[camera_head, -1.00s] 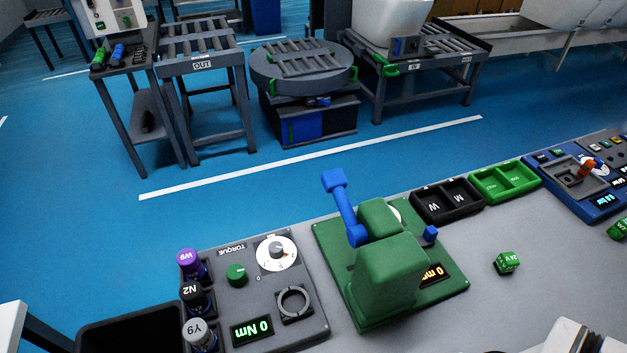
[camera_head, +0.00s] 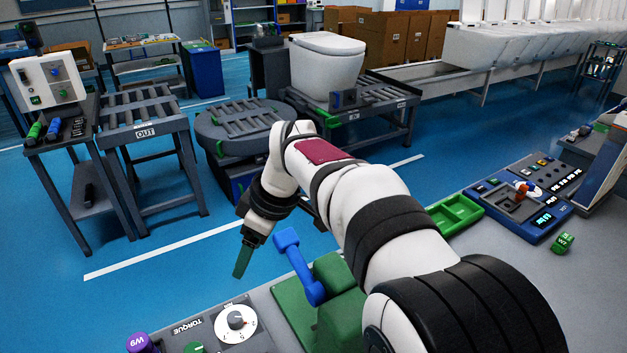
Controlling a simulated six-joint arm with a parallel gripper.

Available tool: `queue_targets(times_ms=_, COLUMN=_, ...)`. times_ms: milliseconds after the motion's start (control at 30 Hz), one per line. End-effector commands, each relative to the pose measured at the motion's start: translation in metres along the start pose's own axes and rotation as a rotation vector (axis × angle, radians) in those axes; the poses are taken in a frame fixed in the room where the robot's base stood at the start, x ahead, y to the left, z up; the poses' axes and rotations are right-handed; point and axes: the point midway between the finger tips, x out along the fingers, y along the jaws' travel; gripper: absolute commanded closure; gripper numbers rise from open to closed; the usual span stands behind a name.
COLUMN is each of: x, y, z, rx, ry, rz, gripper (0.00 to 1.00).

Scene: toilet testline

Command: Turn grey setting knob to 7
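The grey setting knob (camera_head: 236,321) sits at the centre of a white round dial (camera_head: 246,331) on the grey torque panel (camera_head: 208,322), low in the view. The dial's numbers are too small to read, so I cannot tell its setting. My gripper (camera_head: 242,262) hangs above and beyond the knob, clear of it, with its green fingers pointing down. The fingers are seen edge-on, so the gap between them does not show. Nothing visible is held in it.
A green press (camera_head: 340,315) with a blue lever (camera_head: 299,266) stands just right of the dial, partly behind my arm. A green knob (camera_head: 195,348) and a purple W9 piece (camera_head: 141,343) are at the bottom edge. A green tray (camera_head: 455,214) and blue panel (camera_head: 540,190) lie farther right.

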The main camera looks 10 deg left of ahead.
Motion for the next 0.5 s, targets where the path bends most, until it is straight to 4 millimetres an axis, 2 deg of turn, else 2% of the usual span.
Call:
queue_targets(times_ms=33, x=0.017, y=0.001, z=-0.006, rx=-0.055, ry=0.004, rz=-0.008, gripper=0.28)
queue_targets(times_ms=100, x=0.042, y=0.001, z=0.009, rx=-0.042, ry=0.001, rz=-0.008, gripper=0.28)
queue_targets(times_ms=200, x=0.068, y=0.002, z=0.020, rx=-0.040, ry=0.002, rz=-0.006, gripper=0.28)
queue_targets(times_ms=367, x=0.092, y=0.002, z=0.025, rx=-0.040, ry=0.004, rz=-0.003, gripper=0.28)
queue_targets(times_ms=500, x=0.129, y=0.002, z=0.025, rx=-0.039, ry=0.001, rz=-0.005, gripper=0.28)
